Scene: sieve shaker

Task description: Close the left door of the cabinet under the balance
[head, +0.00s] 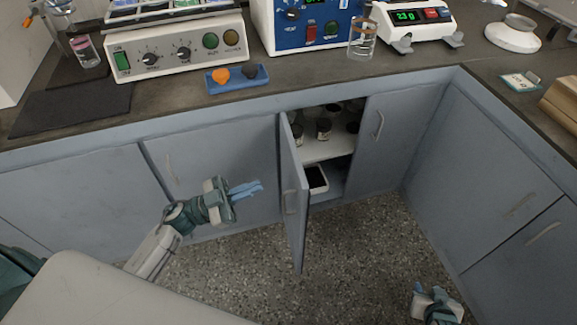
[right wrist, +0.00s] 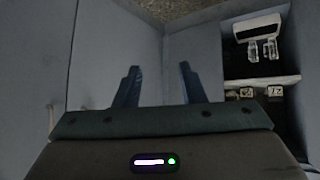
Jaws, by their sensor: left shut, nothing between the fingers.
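The left door (head: 292,195) of the grey-blue cabinet stands swung out into the room, so the opening beside it shows. The cabinet's right door (head: 392,140) looks shut. My left gripper (head: 260,187) is shut and empty, just left of the open door's outer face, with a small gap visible between them. My right gripper (head: 420,287) is low over the floor at the bottom right, away from the open door. In the right wrist view its two blue fingers (right wrist: 160,88) are apart with nothing between them. The balance (head: 410,20) stands on the counter above.
A shelf (head: 328,147) with several dark jars and a white tray (head: 317,180) show inside the cabinet. The counter above holds a sieve shaker unit (head: 175,45), a blue tray (head: 237,78) and a glass beaker (head: 363,40). The speckled floor (head: 370,245) before the cabinet is clear.

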